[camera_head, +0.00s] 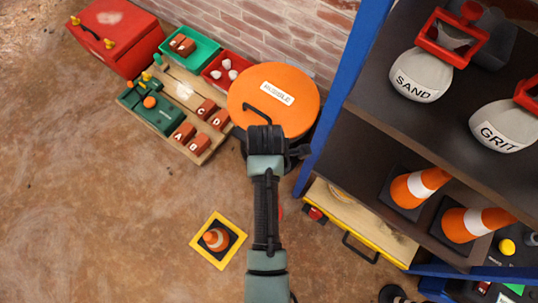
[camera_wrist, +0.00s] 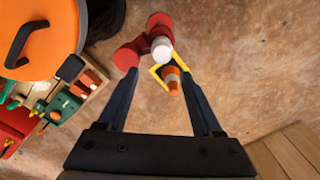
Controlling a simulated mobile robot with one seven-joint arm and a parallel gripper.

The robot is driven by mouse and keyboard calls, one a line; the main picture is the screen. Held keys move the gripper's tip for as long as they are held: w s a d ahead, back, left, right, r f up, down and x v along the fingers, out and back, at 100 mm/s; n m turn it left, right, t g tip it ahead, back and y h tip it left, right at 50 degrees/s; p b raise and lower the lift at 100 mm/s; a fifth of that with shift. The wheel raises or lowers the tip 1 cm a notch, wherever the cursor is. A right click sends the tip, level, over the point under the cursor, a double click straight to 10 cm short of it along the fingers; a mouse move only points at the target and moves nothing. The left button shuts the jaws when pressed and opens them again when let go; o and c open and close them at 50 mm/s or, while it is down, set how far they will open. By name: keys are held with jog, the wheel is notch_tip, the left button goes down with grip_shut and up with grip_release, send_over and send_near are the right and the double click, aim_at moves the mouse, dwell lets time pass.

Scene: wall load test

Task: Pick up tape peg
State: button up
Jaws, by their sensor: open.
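No object is clearly recognisable as a tape peg. A green block (camera_head: 152,104) with orange and yellow peg-like knobs sits on a wooden board (camera_head: 188,92). The block shows small at the left of the wrist view (camera_wrist: 62,108). My gripper is at the end of the dark arm, by the lower edge of the orange round lid (camera_head: 297,115); the head view does not show its fingertips clearly. In the wrist view my gripper (camera_wrist: 158,78) is open, with nothing held between its fingers.
Blocks lettered A to D lie on the board. A red toolbox (camera_head: 115,35), green bin (camera_head: 203,51) and red bin (camera_head: 213,82) stand near the brick wall. A shelf (camera_head: 345,60) fills the right. A cone (camera_head: 216,239) stands on a yellow-edged square. Floor at left is clear.

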notch_tip(320, 180, down, 7)
jog(key=b, duration=0.3)
jog(key=shift+f, duration=0.2)
jog(key=f+b, duration=0.2)
jog(key=f, duration=0.1)
jog(key=f+b, duration=0.1)
jog(key=f, duration=0.1)
jog(key=shift+s+d+f, duration=0.1)
jog(key=shift+s+d, duration=0.1)
jog(key=shift+d, duration=0.1)
grip_shut()
